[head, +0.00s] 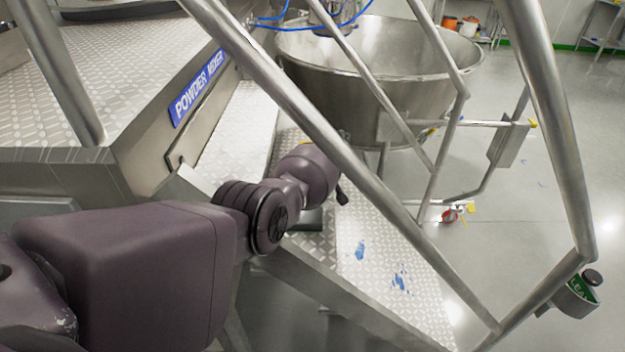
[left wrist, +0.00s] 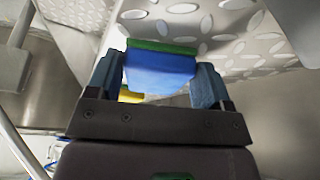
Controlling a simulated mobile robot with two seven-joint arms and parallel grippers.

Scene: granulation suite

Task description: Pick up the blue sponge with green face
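The blue sponge with green face (left wrist: 160,72) shows in the left wrist view, its green side (left wrist: 162,46) toward the top of the picture. It sits between the two fingers of my left gripper (left wrist: 160,80). The fingers stand wide apart, one against each end of the sponge, with no clear gap. The tread plate lies beyond it; I cannot tell whether the sponge touches the plate. In the head view my left arm hides the gripper and the sponge. My right gripper is in neither view.
Steel handrails (head: 325,130) cross in front of my left arm. The tread-plate step (head: 375,275) carries blue smears. A large steel bowl (head: 375,85) stands behind, beside the powder mixer platform (head: 150,85). A yellow thing (left wrist: 130,95) shows below the sponge. Open floor lies right.

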